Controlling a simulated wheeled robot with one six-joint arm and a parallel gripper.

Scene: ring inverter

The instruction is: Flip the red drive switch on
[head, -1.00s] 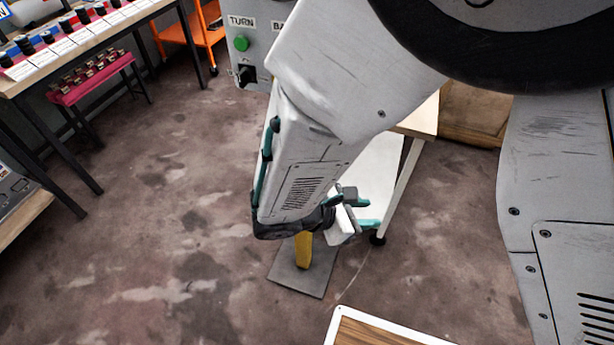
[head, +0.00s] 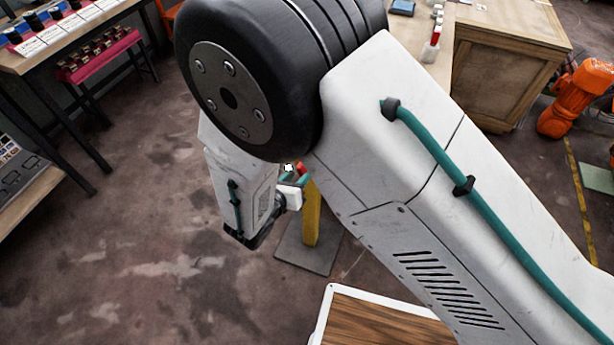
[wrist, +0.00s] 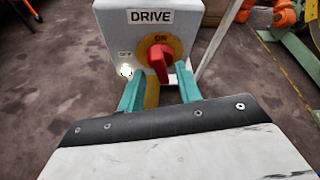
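The red drive switch (wrist: 160,60) is a rotary knob on a round yellow plate, on a pale grey box (wrist: 112,28) labelled DRIVE. The word ON stands above the knob; a small, hard-to-read label is at its left. The knob's grip looks nearly upright, slightly tilted. In the wrist view my gripper (wrist: 159,84) has its two teal fingers apart, left and right below the knob. Whether they touch it I cannot tell. In the head view a bit of red (head: 302,169) shows beside my gripper (head: 291,180); my arm hides most of the box.
A bright white spot (wrist: 126,70) shows on the box, left of the knob. A yellow post (head: 312,215) stands on a grey floor plate (head: 300,253). A wood-topped surface (head: 375,325) is at the front. An orange robot arm (head: 575,95) is far right. Floor at left is clear.

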